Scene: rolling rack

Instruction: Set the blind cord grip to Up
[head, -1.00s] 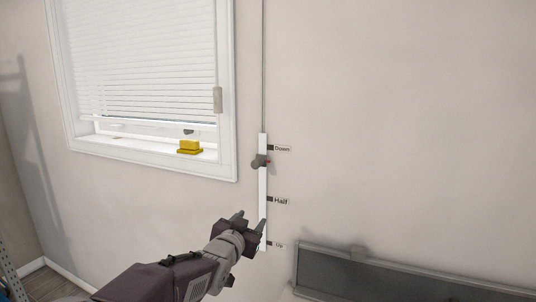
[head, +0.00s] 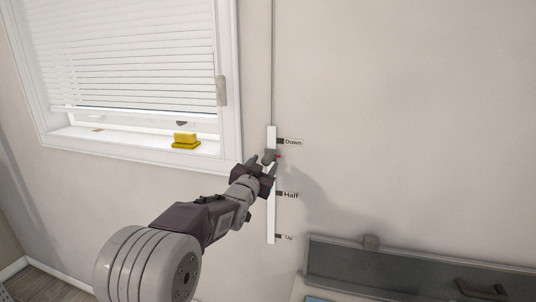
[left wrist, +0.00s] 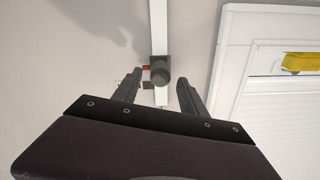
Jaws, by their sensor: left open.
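The blind cord grip (head: 268,156) is a small dark grey knob with a red pointer, on a white vertical strip (head: 271,215) on the wall. It stands a little below the Down label (head: 292,142). The Half label (head: 290,195) is lower and the Up label (head: 287,237) is near the strip's bottom. My left gripper (head: 262,163) is open right at the grip. In the left wrist view the grip (left wrist: 160,74) lies between and just beyond the fingertips of my left gripper (left wrist: 158,88). I cannot tell whether they touch it. My right gripper is not in view.
A window with a partly lowered white blind (head: 140,60) is at the left, with a yellow object (head: 186,141) on its sill. A grey metal box or panel (head: 400,265) runs along the lower right. The wall right of the strip is clear.

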